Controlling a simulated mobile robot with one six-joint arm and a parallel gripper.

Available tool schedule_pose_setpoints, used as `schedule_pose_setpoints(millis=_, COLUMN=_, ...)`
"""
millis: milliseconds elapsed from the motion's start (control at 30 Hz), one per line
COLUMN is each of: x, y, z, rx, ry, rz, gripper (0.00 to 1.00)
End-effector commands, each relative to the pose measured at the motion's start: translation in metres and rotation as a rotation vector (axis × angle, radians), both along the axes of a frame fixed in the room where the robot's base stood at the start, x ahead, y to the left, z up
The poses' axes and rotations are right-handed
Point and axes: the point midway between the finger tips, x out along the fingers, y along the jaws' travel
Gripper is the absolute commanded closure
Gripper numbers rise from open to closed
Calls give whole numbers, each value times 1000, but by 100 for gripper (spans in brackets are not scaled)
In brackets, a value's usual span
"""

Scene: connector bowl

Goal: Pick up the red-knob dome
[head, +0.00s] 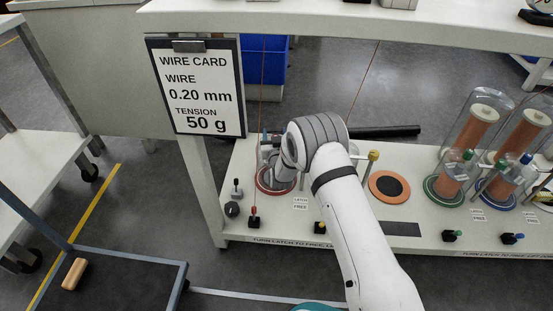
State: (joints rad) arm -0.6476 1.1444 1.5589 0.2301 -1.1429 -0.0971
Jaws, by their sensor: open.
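A red ring base (264,188) sits on the white bench at the left, with a small red-topped latch (254,212) in front of it. A greyish, partly clear shape stands within the ring, but my arm covers much of it. I cannot make out a red knob or the dome's full outline. My gripper (284,166) is at the arm's lower left end, over the red ring. It is open; its fingertips are largely hidden, and I cannot tell whether they touch anything.
Clear domes over copper-coloured spools stand on green (444,191) and blue (497,193) rings at right. An orange disc (389,187) lies bare near a yellow-knobbed post (373,156). A black bar (385,132) lies behind. The wire card (198,88) hangs at upper left.

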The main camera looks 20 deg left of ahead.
Motion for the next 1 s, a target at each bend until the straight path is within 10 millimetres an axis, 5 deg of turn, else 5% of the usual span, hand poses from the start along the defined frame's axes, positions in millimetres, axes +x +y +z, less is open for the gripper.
schedule_pose_setpoints(millis=167, x=0, y=-1, z=1, rx=0, ry=0, rz=-1, gripper=47)
schedule_pose_setpoints(millis=800, x=1, y=-2, z=0, rx=0, ry=1, rz=-2, gripper=99)
schedule_pose_setpoints(millis=1000, x=1, y=-2, z=0, rx=0, ry=1, rz=-3, gripper=100)
